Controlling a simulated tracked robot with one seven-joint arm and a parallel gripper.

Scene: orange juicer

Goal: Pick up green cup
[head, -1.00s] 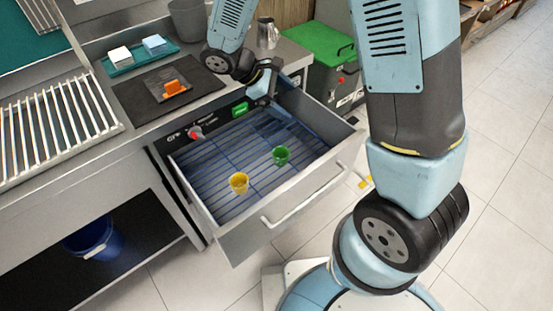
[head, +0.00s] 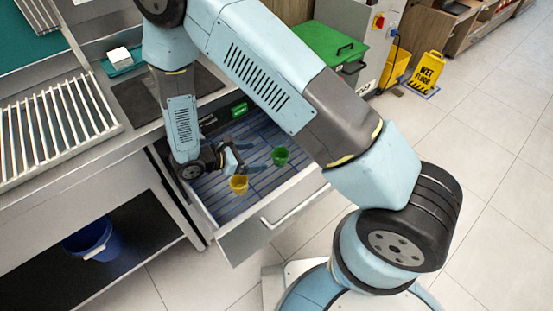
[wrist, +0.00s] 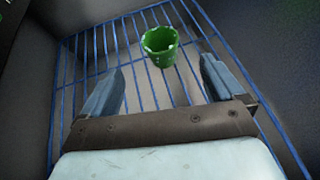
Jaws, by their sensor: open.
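The green cup (head: 280,156) stands upright in the open drawer (head: 290,198), toward its right side in the head view. My gripper (head: 238,158) is inside the drawer area, left of the green cup, just above and behind the yellow cup (head: 238,185). In the wrist view the green cup (wrist: 160,45) lies ahead, beyond the fingertips and roughly centred between them. My gripper (wrist: 160,85) is open, with nothing between its fingers. The yellow cup is not seen in the wrist view.
The drawer has a blue wire rack (wrist: 85,50) on its floor and grey walls around it. A counter with a dark mat (head: 135,97) stands behind. A green-lidded bin (head: 325,50) is at the back right.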

